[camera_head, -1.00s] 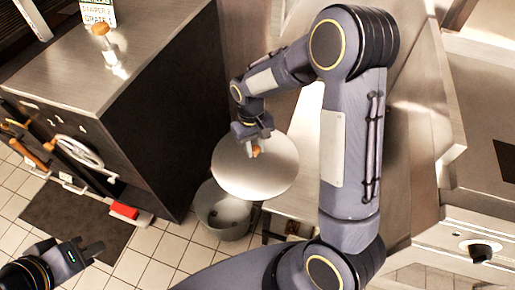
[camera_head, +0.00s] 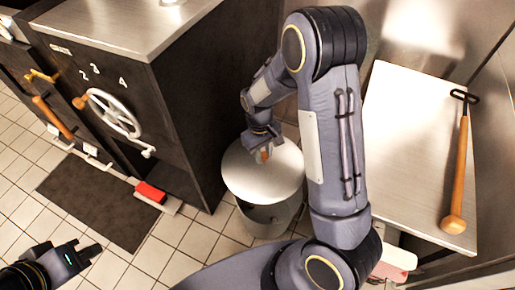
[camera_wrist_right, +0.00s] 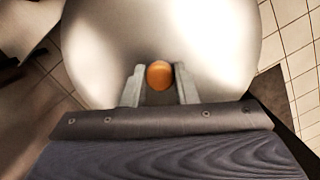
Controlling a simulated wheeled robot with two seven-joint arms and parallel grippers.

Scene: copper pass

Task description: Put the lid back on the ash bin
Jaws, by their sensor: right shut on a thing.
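The ash bin lid (camera_head: 258,184) is a round pale metal disc with an orange-brown knob (camera_wrist_right: 159,75). My right gripper (camera_head: 264,153) is shut on the knob, and the right wrist view shows the knob between its two fingers. The grey round ash bin (camera_head: 270,221) stands on the floor against the dark cabinet side. The lid hangs over the bin's back part and hides much of its opening; a dark gap shows at the front. My left gripper (camera_head: 88,250) is at the lower left, far from the bin; its jaw opening is unclear.
A dark stove cabinet (camera_head: 180,110) with a handwheel (camera_head: 113,113) stands left of the bin. A metal counter (camera_head: 410,150) on the right bears a wooden-handled tool (camera_head: 459,170). A red block (camera_head: 150,192) lies by the dark floor mat (camera_head: 95,200). Tiled floor is open in front.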

